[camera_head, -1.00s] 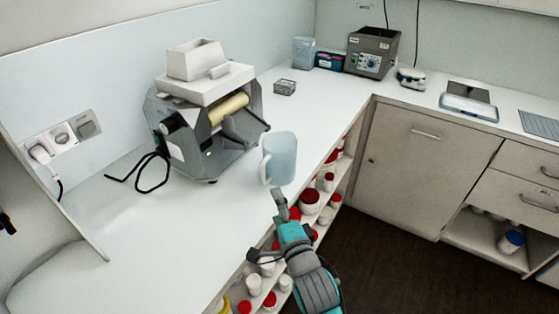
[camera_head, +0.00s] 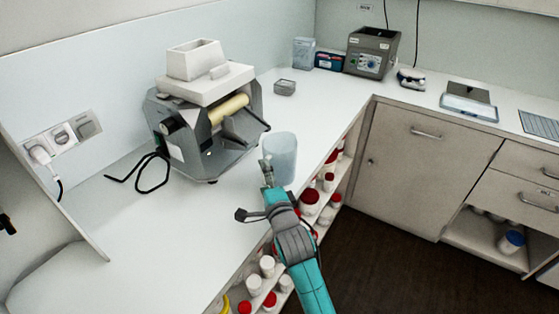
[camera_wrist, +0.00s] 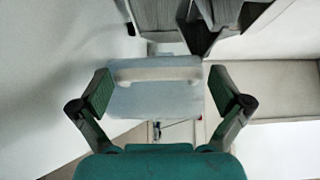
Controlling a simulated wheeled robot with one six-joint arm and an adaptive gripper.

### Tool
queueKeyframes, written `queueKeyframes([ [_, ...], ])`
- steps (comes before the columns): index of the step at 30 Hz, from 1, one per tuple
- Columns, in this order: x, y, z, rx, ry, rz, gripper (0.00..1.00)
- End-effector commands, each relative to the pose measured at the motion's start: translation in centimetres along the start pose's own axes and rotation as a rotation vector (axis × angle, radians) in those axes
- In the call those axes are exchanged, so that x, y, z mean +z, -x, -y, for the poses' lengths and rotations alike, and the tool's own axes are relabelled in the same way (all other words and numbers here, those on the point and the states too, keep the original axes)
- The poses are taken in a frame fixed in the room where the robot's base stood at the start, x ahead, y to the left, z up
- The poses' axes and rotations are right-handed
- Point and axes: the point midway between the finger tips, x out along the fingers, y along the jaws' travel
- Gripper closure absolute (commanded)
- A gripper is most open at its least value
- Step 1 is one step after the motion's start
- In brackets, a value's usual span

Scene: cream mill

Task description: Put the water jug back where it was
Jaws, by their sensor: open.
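The water jug (camera_head: 284,156) is a pale blue translucent vessel standing upright on the white counter near its front edge, to the right of the mill. In the wrist view the jug (camera_wrist: 155,98) lies between my two open fingers, with its pale handle bar across it towards the camera. My gripper (camera_wrist: 161,92) is open, one finger on each side of the jug, and no contact shows. In the head view my gripper (camera_head: 266,172) is at the jug's left side, over the handle, which it largely hides.
A grey mill (camera_head: 205,120) with a white hopper stands left of the jug, its black cable on the counter. A small grey box (camera_head: 285,87) and a grey device (camera_head: 372,52) are farther back. Shelves with red-lidded jars (camera_head: 309,200) lie below the front edge. The left counter is clear.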

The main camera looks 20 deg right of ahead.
Motion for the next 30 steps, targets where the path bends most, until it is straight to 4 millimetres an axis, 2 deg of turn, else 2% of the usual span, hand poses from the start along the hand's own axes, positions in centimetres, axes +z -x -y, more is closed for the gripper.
queueKeyframes([
  [4, -0.02, -1.34, 0.03, -0.001, 0.000, 0.000, 0.00],
  [12, 0.00, -1.53, 0.04, -0.001, 0.000, 0.000, 0.00],
  [20, 0.01, -1.52, 0.12, -0.003, 0.000, 0.000, 0.64],
  [30, -0.14, -1.35, 0.52, -0.002, 0.000, 0.000, 0.64],
])
